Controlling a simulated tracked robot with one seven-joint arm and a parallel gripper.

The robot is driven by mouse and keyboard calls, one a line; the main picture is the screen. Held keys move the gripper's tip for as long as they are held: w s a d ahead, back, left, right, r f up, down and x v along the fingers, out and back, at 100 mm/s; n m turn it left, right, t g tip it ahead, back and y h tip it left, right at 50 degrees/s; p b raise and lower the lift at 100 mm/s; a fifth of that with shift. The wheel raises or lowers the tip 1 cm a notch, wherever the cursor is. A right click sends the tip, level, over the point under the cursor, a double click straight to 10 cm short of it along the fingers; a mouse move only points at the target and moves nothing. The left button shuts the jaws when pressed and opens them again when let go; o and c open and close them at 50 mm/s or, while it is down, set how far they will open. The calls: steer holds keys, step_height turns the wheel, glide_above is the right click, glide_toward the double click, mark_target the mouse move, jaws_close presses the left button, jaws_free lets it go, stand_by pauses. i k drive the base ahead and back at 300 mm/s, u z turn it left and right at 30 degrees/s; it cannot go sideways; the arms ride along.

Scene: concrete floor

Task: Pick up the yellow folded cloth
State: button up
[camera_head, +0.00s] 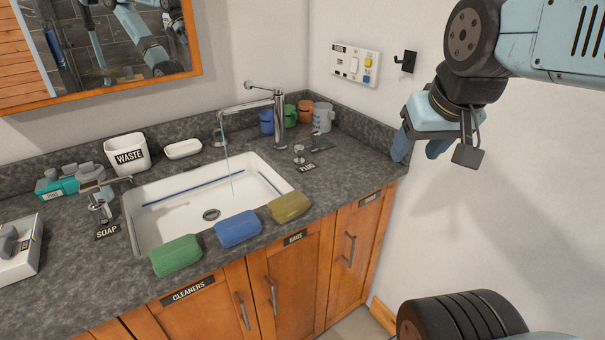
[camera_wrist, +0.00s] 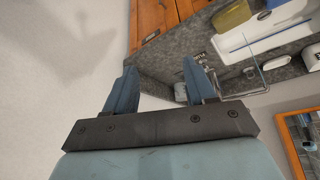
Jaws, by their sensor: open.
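The yellow folded cloth (camera_head: 289,207) is olive-yellow and lies on the counter at the sink's front right corner. It is the rightmost of three folded cloths, beside the blue cloth (camera_head: 238,229), with the green cloth (camera_head: 175,256) at the left. In the wrist view the yellow cloth (camera_wrist: 233,14) shows at the top, right of the fingers. My gripper (camera_head: 420,150) is open and empty, to the right of the cloth and apart from it, near the wall at the counter's right end. Its two blue fingers (camera_wrist: 159,70) show in the wrist view.
The white sink (camera_head: 143,222) lies behind the cloths, with a tall faucet (camera_head: 250,104) running water. Several mugs (camera_head: 322,117) stand at the back corner. A soap dispenser (camera_head: 100,205) and a waste bin (camera_head: 127,153) are at the left. Cabinet doors (camera_head: 291,267) are below.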

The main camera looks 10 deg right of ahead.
mark_target(285, 209)
steer(key=k, duration=1.25)
steer(key=z, duration=2.45)
steer(key=i, duration=0.1)
steer(key=u, duration=2.9)
steer(key=i, duration=1)
steer(key=z, duration=0.1)
